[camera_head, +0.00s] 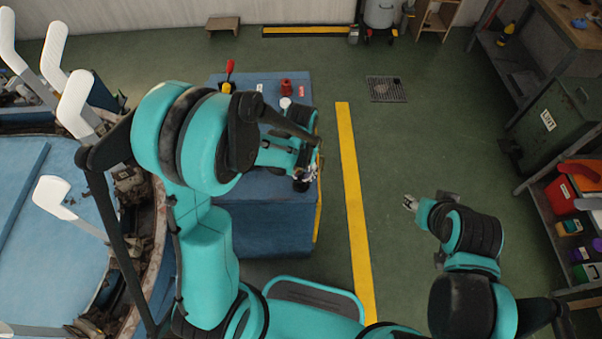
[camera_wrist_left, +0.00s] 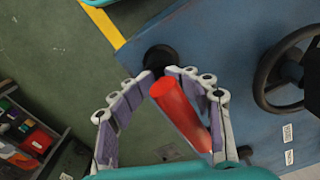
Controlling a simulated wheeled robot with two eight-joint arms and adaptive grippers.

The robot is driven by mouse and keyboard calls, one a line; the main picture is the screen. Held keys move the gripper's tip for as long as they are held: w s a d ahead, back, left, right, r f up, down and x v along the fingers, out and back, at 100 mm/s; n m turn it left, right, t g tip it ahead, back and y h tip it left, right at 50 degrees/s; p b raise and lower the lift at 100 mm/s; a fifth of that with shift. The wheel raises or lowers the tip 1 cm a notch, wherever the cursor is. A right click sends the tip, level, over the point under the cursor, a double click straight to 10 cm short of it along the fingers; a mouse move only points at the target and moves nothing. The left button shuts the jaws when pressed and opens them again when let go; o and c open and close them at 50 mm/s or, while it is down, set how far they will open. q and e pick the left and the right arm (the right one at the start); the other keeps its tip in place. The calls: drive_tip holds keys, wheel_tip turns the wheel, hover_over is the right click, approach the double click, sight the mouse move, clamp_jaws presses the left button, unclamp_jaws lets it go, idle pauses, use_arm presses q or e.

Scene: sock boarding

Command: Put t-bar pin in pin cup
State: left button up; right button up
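My left gripper (camera_head: 304,174) is over the right edge of the blue bench. In the left wrist view its fingertips (camera_wrist_left: 158,74) are drawn close together around the end of a red bar (camera_wrist_left: 185,105), which I take for the T-bar pin.
The blue bench (camera_head: 262,225) carries a red spool-like piece (camera_head: 286,87), a small white cup (camera_head: 285,103) and a yellow-and-red tool (camera_head: 229,75) at its far end. A black handwheel (camera_wrist_left: 262,80) is right of the left gripper.

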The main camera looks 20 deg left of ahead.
use_arm(q)
drive_tip(key=shift+r, duration=0.15)
drive_tip(key=shift+w+r+p, duration=0.1)
drive_tip(key=shift+r+p, duration=0.25)
drive_tip(key=shift+p, duration=0.15)
wheel_tip(320, 180, up, 11)
drive_tip(key=p, duration=0.4)
drive_tip(key=s+a+r+t, duration=0.4)
drive_tip(key=s+r+t, duration=0.3)
drive_tip(key=s+r, duration=0.3)
drive_tip(key=shift+s+a+r+n, duration=0.15)
drive_tip(key=shift+a+n, duration=0.25)
drive_tip(key=shift+f+b, duration=2.4)
